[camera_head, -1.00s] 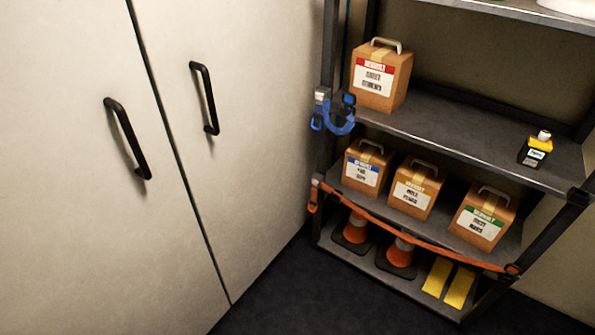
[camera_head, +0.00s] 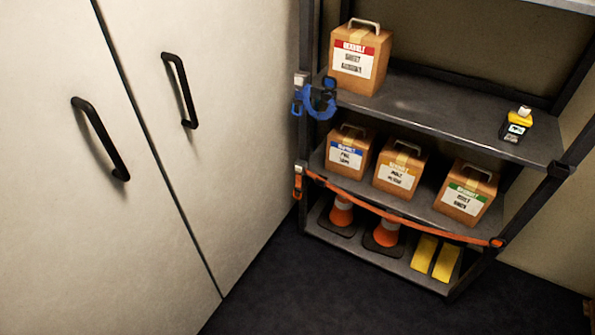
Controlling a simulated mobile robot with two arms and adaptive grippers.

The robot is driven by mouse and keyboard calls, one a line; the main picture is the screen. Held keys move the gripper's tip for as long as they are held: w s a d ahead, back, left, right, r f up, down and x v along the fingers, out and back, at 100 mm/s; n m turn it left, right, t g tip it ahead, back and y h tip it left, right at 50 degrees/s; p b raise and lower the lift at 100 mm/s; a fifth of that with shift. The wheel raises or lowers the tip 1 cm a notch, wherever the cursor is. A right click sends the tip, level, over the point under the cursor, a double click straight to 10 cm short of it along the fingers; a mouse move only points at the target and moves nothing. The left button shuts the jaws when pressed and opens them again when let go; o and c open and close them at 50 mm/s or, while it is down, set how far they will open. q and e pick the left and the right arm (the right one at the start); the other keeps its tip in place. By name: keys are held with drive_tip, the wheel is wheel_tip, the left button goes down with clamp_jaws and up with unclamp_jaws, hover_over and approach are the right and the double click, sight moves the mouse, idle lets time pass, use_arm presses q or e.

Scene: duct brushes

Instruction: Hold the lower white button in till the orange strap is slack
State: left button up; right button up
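The orange strap (camera_head: 400,211) runs across the front of the shelf rack below the middle row of boxes. It sags a little between the left post and the right post. A small white button (camera_head: 301,167) shows at the strap's left end on the left post, above an orange buckle part (camera_head: 297,187). A second white button (camera_head: 301,78) sits higher on the same post, beside a bundled blue strap (camera_head: 318,101). Neither of my grippers is in view.
The shelf holds cardboard boxes (camera_head: 358,62), a yellow and black device (camera_head: 517,125), orange cones (camera_head: 341,213) and yellow blocks (camera_head: 424,254). A white cabinet with black handles (camera_head: 100,138) stands left. Dark floor (camera_head: 350,300) in front is clear.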

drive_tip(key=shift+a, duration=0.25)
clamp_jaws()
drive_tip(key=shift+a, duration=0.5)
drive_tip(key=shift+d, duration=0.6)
